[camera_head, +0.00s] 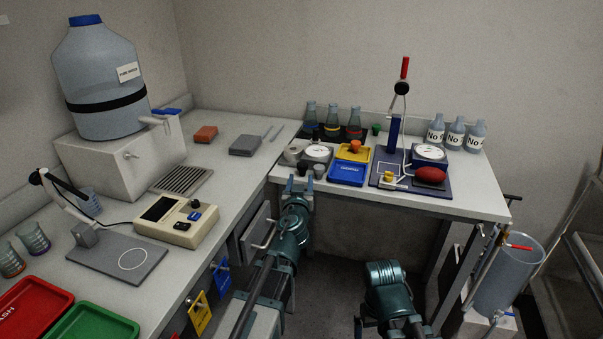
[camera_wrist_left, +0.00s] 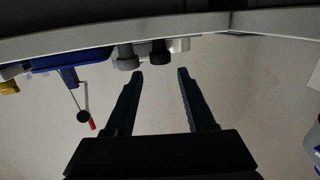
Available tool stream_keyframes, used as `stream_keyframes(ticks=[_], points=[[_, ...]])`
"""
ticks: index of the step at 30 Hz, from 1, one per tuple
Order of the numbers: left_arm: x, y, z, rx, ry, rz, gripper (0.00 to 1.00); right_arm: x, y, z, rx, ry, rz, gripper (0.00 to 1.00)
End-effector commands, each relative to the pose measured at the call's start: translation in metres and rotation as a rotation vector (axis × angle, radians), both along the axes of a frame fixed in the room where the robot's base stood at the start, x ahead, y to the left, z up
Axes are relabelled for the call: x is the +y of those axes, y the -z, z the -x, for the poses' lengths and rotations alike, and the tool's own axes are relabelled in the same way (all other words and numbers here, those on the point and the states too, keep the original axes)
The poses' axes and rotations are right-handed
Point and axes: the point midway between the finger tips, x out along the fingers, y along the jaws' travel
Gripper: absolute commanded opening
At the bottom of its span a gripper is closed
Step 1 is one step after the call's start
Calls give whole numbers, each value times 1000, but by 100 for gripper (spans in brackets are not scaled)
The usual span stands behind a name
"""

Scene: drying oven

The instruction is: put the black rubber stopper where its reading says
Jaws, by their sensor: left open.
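The black rubber stopper (camera_head: 304,167) stands near the front edge of the far bench, just beside a grey stopper (camera_head: 319,171). In the left wrist view the black stopper (camera_wrist_left: 159,52) lies just beyond my fingertips, with the grey stopper (camera_wrist_left: 126,58) to its left. My left gripper (camera_head: 299,184) is open and empty, in front of the bench edge and short of the black stopper. Its two fingers (camera_wrist_left: 160,73) are apart with clear space between them. My right arm shows low in the head view, but its fingers are not visible.
A yellow tray (camera_head: 342,153) and blue tray (camera_head: 333,178) sit right of the stoppers, near a round dial (camera_head: 318,151). A stand with dial (camera_head: 430,151) and red object (camera_head: 431,175) is farther right. Red (camera_head: 68,296) and green (camera_head: 128,331) trays lie on the left bench.

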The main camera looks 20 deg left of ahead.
Motion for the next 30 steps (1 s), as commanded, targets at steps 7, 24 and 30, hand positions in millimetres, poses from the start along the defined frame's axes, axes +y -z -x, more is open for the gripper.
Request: stream_keyframes(ticks=[7,24,30], points=[[-8,-3,44,0,0,0,55,0,-3,0,0,0,0,100],[-7,-14,55,48,-55,-3,55,0,-24,0,0,0,0,100],[-11,-12,90,392,-211,-28,55,0,-89,0,0,0,0,100]])
